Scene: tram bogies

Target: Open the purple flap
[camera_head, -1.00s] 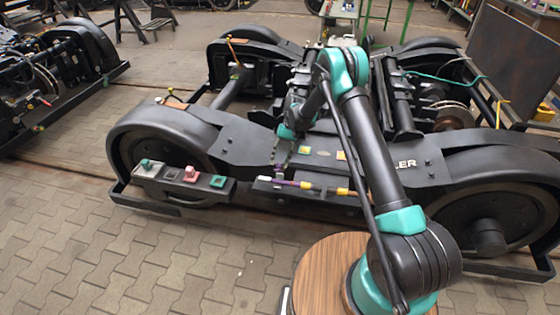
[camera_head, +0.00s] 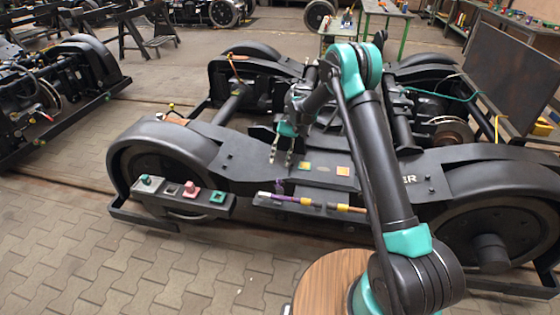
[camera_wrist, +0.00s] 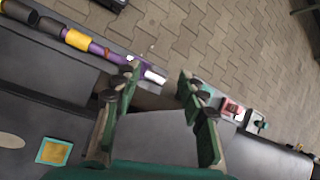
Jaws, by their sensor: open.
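The purple flap (camera_head: 279,187) is a small purple piece at the left end of a purple, yellow and dark bar along the bogie's near side. In the wrist view the purple piece (camera_wrist: 134,66) shows beside the left finger, near a white bar end. The left fingertip partly covers it, and I cannot tell its exact angle. My gripper (camera_head: 281,157) is open above and behind the bar, apart from the flap. In the wrist view my gripper (camera_wrist: 160,82) has its fingers spread, with nothing between them.
A dark ledge (camera_head: 165,199) with green and pink blocks sits left of the bar. Yellow and orange square plates (camera_head: 343,171) lie on the bogie's top. The large wheels (camera_head: 490,235) stand at either side. Paved floor (camera_head: 150,265) is free in front.

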